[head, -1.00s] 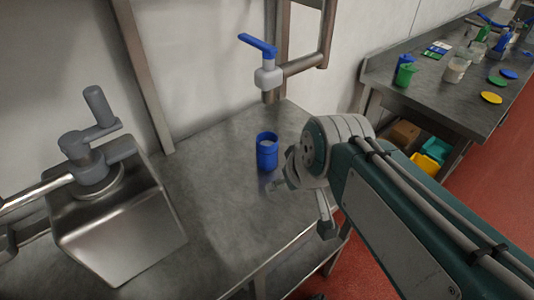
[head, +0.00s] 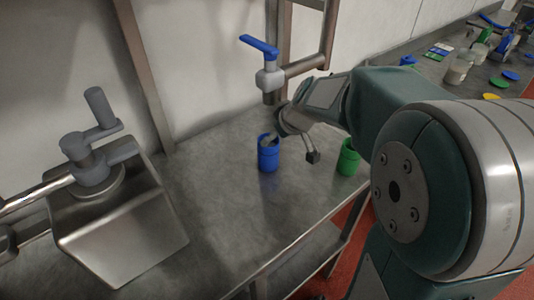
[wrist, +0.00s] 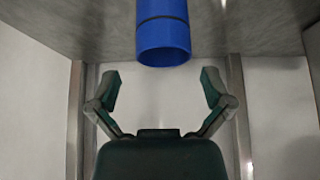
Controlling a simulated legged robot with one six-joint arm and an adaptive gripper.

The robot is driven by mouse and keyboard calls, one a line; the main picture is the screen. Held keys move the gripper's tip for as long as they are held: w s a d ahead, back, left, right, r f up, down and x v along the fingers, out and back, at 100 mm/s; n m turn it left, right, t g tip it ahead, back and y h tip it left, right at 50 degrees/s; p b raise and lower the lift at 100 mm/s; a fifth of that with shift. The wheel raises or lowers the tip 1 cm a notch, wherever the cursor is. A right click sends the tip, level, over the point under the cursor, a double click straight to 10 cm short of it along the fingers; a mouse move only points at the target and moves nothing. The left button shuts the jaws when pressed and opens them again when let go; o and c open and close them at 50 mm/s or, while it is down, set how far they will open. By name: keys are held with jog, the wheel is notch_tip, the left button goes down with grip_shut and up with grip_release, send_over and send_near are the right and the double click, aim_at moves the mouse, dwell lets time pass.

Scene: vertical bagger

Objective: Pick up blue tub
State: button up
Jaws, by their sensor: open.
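The blue tub (head: 268,157) stands upright on the steel table, below the blue-handled valve. My gripper (head: 291,147) is just to its right in the head view, with one finger overlapping the tub's rim there. In the wrist view the tub (wrist: 163,35) is at the top centre, its open end facing the gripper. There my gripper (wrist: 160,77) is open and empty, its fingers spread to either side below the tub. The tub lies beyond the fingertips, roughly in line with the gap. I cannot tell whether a finger touches it.
A green tub (head: 347,161) stands near the table's right edge, close to my arm. The valve (head: 268,75) hangs from a pipe just behind the blue tub. A steel hopper (head: 120,235) is at the left. A second bench with containers is at the far right.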

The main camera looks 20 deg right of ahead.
aim_at(268, 154)
jog(key=x, duration=0.7)
jog(key=shift+a, duration=0.2)
jog(key=c, duration=1)
